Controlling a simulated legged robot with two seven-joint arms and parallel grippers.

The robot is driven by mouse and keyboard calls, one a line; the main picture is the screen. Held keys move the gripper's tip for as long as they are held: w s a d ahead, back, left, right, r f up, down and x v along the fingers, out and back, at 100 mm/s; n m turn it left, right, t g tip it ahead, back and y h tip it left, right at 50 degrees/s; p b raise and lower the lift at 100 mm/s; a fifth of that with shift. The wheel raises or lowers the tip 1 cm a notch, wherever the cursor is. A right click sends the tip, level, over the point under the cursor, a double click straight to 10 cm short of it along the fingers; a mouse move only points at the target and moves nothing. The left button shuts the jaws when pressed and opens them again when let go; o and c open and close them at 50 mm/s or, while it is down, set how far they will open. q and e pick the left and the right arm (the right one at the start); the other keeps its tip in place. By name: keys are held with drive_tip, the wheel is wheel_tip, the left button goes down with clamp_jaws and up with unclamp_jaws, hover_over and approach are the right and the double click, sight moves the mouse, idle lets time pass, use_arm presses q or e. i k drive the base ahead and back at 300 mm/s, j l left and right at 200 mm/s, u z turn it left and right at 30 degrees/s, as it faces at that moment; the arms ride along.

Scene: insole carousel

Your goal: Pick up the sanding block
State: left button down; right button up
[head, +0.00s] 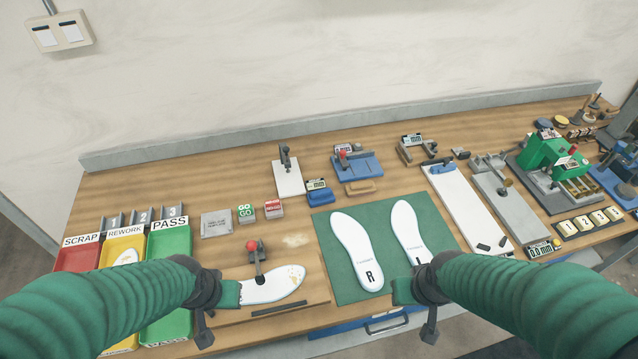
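I cannot single out the sanding block for sure. A small tan block (361,187) lies on the bench in front of a blue gauge fixture (357,168), and a small dark grey block (460,153) lies further back to the right. My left gripper (216,308) is low at the left end of a wooden board (225,330), beside a clamped insole (275,287). My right gripper (417,308) is over the lower right of a green mat (330,262), near the insole marked L. Both are seen from behind, so their finger gaps are unclear. Neither is near either small block.
Red (78,258), yellow and green trays stand at the left. White insoles R (357,245) and L (408,228) lie on the mat. A white board (465,205) and green press (550,155) stand at the right. Bare wood lies behind the mat.

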sight(324, 197)
drive_tip(key=j+u, duration=0.15)
drive_tip(key=u, duration=0.2)
drive_tip(key=i+j+u, duration=0.15)
drive_tip(key=u, duration=0.2)
drive_tip(key=i+j+u, duration=0.1)
drive_tip(key=u, duration=0.25)
